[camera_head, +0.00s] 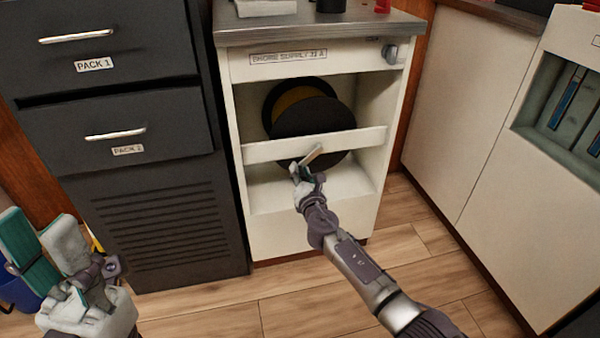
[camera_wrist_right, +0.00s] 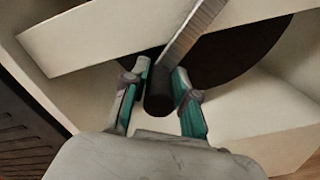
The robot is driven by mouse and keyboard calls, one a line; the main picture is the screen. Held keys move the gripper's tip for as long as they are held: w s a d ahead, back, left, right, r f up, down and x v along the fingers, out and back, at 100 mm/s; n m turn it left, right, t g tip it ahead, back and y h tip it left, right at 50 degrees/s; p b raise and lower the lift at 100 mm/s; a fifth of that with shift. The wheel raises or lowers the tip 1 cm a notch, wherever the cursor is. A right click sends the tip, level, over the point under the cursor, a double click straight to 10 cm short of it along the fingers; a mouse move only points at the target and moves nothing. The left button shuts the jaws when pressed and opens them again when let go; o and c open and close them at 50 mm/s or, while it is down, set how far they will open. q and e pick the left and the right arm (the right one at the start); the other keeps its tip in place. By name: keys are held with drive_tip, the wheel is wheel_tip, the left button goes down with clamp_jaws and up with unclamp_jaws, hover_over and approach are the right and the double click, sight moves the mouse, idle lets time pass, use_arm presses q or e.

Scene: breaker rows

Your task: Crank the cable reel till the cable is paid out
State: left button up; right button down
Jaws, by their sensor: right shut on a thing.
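The cable reel (camera_head: 314,117) sits in the open bay of a white cabinet, with dark round flanges and a yellow-orange part showing behind the front one. Its lower part is behind the cabinet's crossbar. A flat metal crank arm (camera_wrist_right: 194,28) runs down to a dark round crank handle (camera_wrist_right: 158,96). My right gripper (camera_head: 303,170) is shut on this handle, one teal-padded finger on each side. My left gripper (camera_head: 42,226) is open and empty at the lower left, away from the reel.
The white crossbar (camera_head: 355,140) spans the bay just in front of the reel. A dark drawer cabinet (camera_head: 110,80) stands to the left and a pale cabinet (camera_head: 465,110) to the right. The wooden floor (camera_head: 280,290) in front is clear apart from my arms.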

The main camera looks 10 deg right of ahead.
drive_tip(key=shift+w+r, duration=0.1)
drive_tip(key=shift+r, duration=0.3)
drive_tip(key=c, duration=1.1)
unclamp_jaws()
drive_tip(key=shift+o, duration=0.6)
drive_tip(key=shift+a+f, duration=0.1)
drive_tip(key=shift+f, duration=0.05)
drive_tip(key=s, duration=1.2)
drive_tip(key=shift+d, duration=0.2)
